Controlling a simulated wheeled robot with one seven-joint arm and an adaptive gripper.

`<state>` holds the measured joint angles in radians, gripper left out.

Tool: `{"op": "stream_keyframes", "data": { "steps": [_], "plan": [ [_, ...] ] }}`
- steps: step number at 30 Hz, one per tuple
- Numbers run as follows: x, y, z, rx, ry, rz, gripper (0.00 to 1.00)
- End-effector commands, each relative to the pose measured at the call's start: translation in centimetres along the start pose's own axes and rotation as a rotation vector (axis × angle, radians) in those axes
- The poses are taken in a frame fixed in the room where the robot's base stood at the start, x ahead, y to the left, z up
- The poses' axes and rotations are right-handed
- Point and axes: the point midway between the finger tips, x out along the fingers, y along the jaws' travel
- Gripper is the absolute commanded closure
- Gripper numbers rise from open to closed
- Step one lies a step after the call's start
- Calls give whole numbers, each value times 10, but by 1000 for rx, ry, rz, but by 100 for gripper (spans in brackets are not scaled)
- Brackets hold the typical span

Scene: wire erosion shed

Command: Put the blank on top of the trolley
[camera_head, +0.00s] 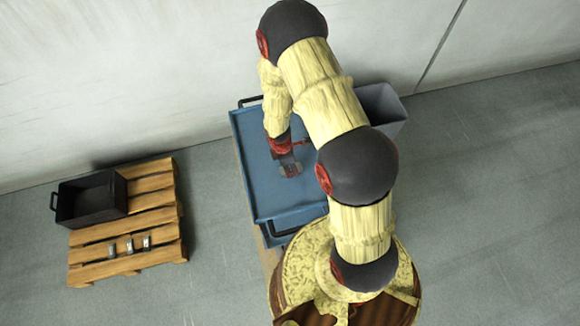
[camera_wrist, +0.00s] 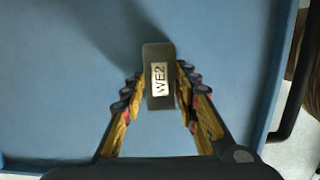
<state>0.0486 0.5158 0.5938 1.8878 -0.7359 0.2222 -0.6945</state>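The blank (camera_wrist: 160,78) is a dark grey block with a white label reading WE2. In the wrist view it is between the two fingertips of my gripper (camera_wrist: 160,76), over the blue top of the trolley (camera_wrist: 50,70). The fingertips are very close to its two sides; I cannot tell whether they press on it. In the head view my gripper (camera_head: 290,169) is low over the middle of the blue trolley top (camera_head: 255,135). Whether the blank rests on that top is not clear. My arm hides the trolley's right part.
A wooden pallet (camera_head: 150,185) on the left carries a black bin (camera_head: 115,205) and three small grey blocks (camera_head: 130,246). A grey bin (camera_head: 385,105) is at the trolley's right. The trolley has dark handles (camera_head: 250,100). Most of its blue top is bare. A wall stands behind.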

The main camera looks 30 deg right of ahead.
Motion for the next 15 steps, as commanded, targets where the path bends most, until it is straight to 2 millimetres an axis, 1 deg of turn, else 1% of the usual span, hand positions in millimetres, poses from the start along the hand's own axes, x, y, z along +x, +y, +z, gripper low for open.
{"op": "stream_keyframes", "data": {
  "steps": [1, 9, 15],
  "plan": [
    [0, 0, 0, 0, 0, 0, 67],
    [0, 0, 0, 0, 0, -1, 52],
    [0, 0, 0, 0, 0, -1, 52]
  ]
}}
